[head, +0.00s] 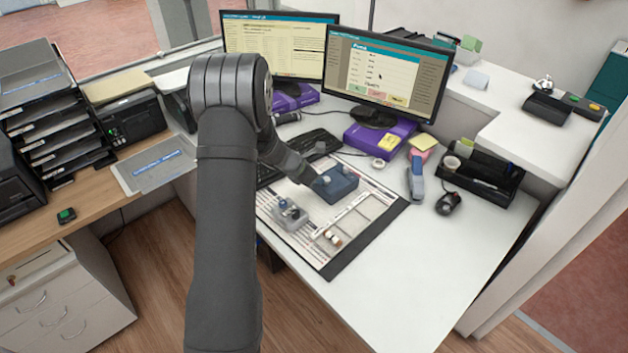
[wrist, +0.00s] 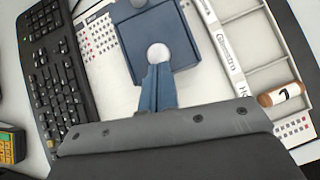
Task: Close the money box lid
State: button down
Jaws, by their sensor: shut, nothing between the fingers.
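The money box (head: 337,188) is a small dark blue box on the desk mat in the head view. In the wrist view its blue, rimmed top side (wrist: 188,50) fills the upper middle, and its far part is cut off by the frame edge. I cannot tell clearly how far the lid stands open. A pale round knob (wrist: 157,53) shows near its near edge. My gripper (wrist: 158,70) is shut and empty, its fingertips right at the knob; I cannot tell whether they touch. In the head view my arm partly hides that side.
The black keyboard (wrist: 58,75) lies left of the box. A compartment tray (head: 367,215) and a brown-and-white roll (wrist: 284,94) lie to the right in the wrist view. A small grey object (head: 290,214) sits nearer.

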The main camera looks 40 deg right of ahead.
jog(key=shift+a, duration=0.4)
jog(key=a+f+v, duration=0.1)
jog(key=v, duration=1.1)
jog(key=shift+w+a, duration=0.25)
jog(key=shift+a, duration=0.2)
jog(key=shift+r, duration=0.1)
jog(key=x, duration=0.4)
jog(key=d+r+x, duration=0.1)
jog(key=x, duration=0.4)
jog(key=d+x, duration=0.1)
jog(key=x, duration=0.3)
jog(key=shift+s+d+r, duration=0.1)
jog(key=shift+s+r, duration=0.15)
jog(key=shift+a, duration=0.95)
